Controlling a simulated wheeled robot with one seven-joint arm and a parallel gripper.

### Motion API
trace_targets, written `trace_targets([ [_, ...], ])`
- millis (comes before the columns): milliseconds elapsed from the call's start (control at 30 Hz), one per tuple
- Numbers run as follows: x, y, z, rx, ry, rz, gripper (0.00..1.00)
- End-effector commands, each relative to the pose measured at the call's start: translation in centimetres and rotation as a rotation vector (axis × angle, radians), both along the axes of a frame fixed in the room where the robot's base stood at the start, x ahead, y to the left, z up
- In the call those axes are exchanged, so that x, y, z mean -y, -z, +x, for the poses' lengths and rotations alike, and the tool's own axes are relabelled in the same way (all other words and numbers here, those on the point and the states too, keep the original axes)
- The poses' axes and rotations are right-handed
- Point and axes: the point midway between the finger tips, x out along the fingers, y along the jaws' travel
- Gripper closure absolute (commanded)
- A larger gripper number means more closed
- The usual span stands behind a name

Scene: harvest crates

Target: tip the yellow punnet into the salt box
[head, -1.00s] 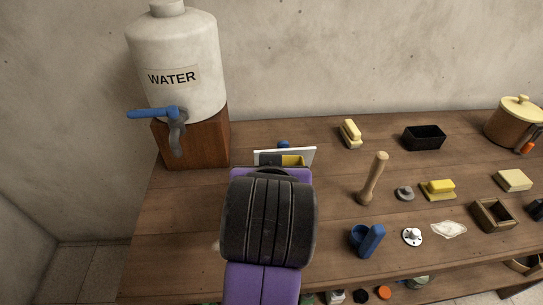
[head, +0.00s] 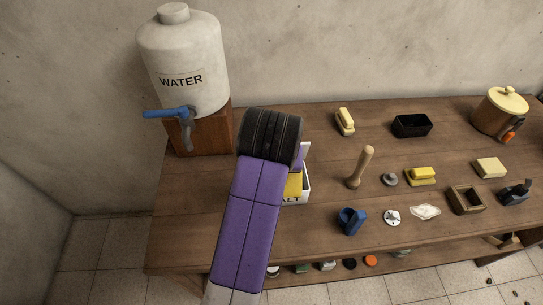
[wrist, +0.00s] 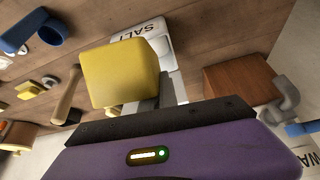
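The yellow punnet (wrist: 120,77) is large in the wrist view, against the grey fingers of my gripper (wrist: 150,104), which appears shut on its edge. One broad yellow face is toward the wrist camera, so the punnet's inside is hidden. The white salt box (wrist: 148,38), lettered SALT, lies just behind it in that view and is partly covered. In the head view the punnet (head: 293,187) shows as a yellow patch over the salt box (head: 304,188), beside my purple arm.
A water tank (head: 183,65) on a wooden block (head: 209,133) stands left of my arm. A wooden pestle (head: 361,167), a blue holder (head: 350,221), a black tray (head: 412,125) and other items lie to the right. Bare table lies left of my arm.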

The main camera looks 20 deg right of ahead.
Motion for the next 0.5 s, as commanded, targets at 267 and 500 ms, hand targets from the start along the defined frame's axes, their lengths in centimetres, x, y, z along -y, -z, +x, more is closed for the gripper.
trace_targets([
  [267,0.3,-0.1,0.56,-0.128,0.001,0.059,1.0],
  [500,0.48,0.41,0.99,-0.233,0.001,0.106,1.0],
])
